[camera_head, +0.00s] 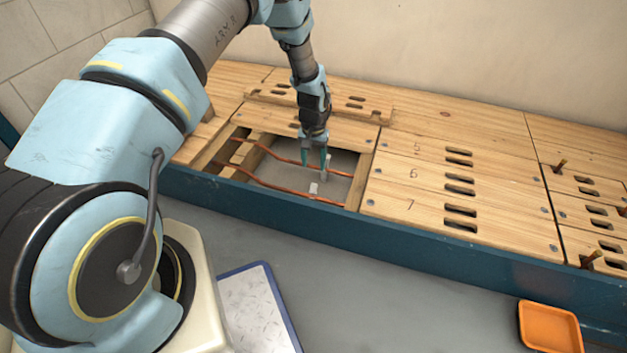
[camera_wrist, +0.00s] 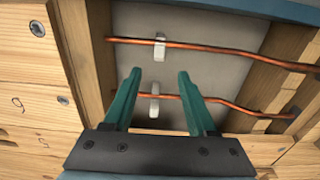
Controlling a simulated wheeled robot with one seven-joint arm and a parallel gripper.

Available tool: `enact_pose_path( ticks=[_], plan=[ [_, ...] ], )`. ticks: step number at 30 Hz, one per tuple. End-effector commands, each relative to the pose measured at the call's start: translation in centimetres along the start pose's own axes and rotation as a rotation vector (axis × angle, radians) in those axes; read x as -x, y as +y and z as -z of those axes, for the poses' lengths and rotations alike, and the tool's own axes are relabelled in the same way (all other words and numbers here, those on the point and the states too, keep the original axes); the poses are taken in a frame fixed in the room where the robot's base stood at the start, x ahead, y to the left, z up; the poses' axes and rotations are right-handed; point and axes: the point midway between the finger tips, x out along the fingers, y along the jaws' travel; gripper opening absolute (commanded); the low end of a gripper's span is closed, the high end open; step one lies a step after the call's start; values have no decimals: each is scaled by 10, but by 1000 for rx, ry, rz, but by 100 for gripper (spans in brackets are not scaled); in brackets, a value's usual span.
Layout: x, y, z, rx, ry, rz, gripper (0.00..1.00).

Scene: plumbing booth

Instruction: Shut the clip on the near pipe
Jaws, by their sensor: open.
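The near copper pipe (camera_head: 275,189) runs across the front of a floor opening; it is the upper pipe in the wrist view (camera_wrist: 220,46). Its small white clip (camera_head: 314,188) also shows in the wrist view (camera_wrist: 160,47), beyond my fingertips. I cannot tell whether its jaw is open. The far copper pipe (camera_head: 285,159) has a similar white clip (camera_wrist: 155,103), seen between my fingers. My gripper (camera_head: 315,163) points down at the opening, teal fingers apart and empty; in the wrist view its fingertips (camera_wrist: 158,74) appear between the two clips.
Wooden boards numbered 5, 6 and 7 (camera_head: 410,205) lie right of the opening. A loose slotted board (camera_head: 320,98) lies behind it. Wooden joists (camera_head: 358,180) edge the opening. A dark blue kerb (camera_head: 420,243) runs along the front. An orange tray (camera_head: 550,327) sits at lower right.

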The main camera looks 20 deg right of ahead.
Motion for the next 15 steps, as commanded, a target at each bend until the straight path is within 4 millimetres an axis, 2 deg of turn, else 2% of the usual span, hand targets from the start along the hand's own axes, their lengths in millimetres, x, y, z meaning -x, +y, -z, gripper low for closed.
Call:
enact_pose_path(
  ticks=[9,15],
  plan=[
    [-60,0,-2,-2,-2,-1,57],
    [-90,1,-1,-2,-1,-1,57]
  ],
)
